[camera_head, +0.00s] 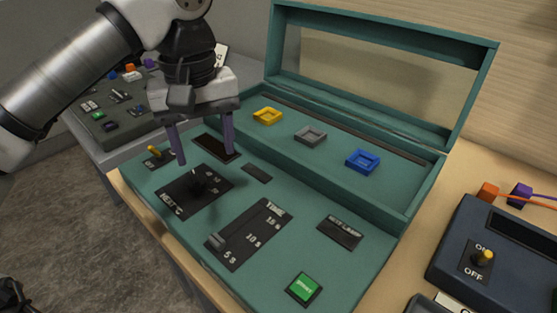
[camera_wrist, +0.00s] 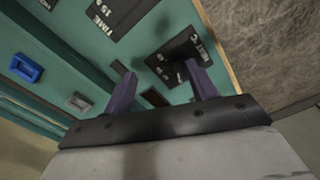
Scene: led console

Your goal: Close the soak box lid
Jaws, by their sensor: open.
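The soak box (camera_head: 262,191) is a teal console with a raised compartment at its back. Its lid (camera_head: 486,78), a teal frame around a clear pane, stands open and upright at the rear. In the compartment sit a yellow tray (camera_head: 267,116), a grey tray (camera_head: 310,136) and a blue tray (camera_head: 362,161). The blue tray also shows in the wrist view (camera_wrist: 27,68). My gripper (camera_head: 204,158) is open and empty, with purple fingers pointing down above the heat knob panel at the console's left. It is apart from the lid.
The front panel has a heat knob (camera_head: 197,182), a time slider (camera_head: 217,242) and a green button (camera_head: 304,288). A dark box with a yellow switch (camera_head: 484,258) stands at the right. Another grey console (camera_head: 110,107) lies behind my arm at the left.

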